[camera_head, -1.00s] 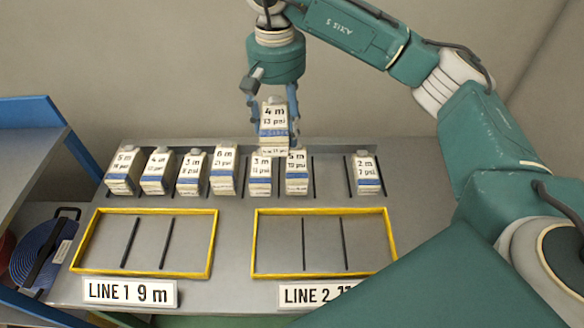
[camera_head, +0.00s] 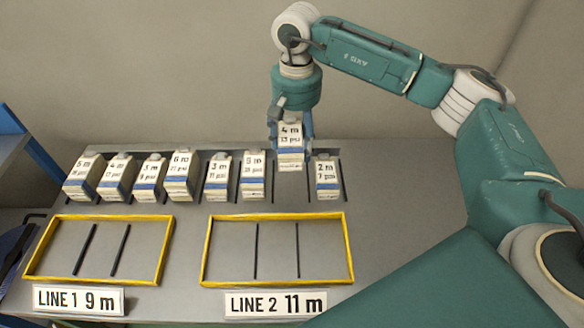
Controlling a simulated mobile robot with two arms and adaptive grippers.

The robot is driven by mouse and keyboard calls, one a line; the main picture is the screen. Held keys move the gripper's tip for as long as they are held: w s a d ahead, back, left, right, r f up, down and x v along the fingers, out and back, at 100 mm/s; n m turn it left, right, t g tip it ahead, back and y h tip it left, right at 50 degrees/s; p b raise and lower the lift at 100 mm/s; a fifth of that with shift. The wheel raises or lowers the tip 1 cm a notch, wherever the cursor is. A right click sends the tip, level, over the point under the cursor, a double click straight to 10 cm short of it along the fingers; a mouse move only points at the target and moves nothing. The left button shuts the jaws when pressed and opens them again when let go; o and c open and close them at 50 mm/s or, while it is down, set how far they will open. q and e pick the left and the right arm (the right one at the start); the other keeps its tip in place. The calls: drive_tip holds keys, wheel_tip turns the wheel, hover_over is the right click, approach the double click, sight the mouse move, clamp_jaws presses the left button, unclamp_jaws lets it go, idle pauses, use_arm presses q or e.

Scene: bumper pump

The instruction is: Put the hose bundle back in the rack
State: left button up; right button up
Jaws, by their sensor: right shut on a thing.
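My right gripper (camera_head: 290,128) is shut on a white hose bundle (camera_head: 290,150) with a blue band, labelled 4 m, 13 psi. It holds the bundle upright at the rack (camera_head: 345,190), over the gap between the bundle reading 3 m or 5 m, 10 psi (camera_head: 253,178) and the 2 m, 7 psi bundle (camera_head: 327,178). I cannot tell whether its base touches the rack. Several other bundles, such as the 6 m one (camera_head: 181,175), stand in a row to the left, between dark dividers. My left gripper is not in view.
Two empty yellow-framed trays lie in front, the LINE 1 9 m tray (camera_head: 160,250) and the LINE 2 11 m tray (camera_head: 347,250). Each has two dark dividers. A blue-edged shelf (camera_head: 35,150) stands at the left edge. The table's right side is clear.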

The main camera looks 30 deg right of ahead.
drive_tip(key=p, duration=0.1)
hover_over(295, 181)
wheel_tip(295, 181, down, 7)
drive_tip(key=shift+r, duration=0.1)
wheel_tip(295, 181, down, 4)
drive_tip(key=shift+p, duration=0.35)
drive_tip(key=shift+f, duration=0.25)
drive_tip(key=o, duration=1.1)
drive_tip(key=shift+f, duration=0.15)
drive_tip(key=o, duration=0.4)
drive_tip(key=shift+o, duration=0.2)
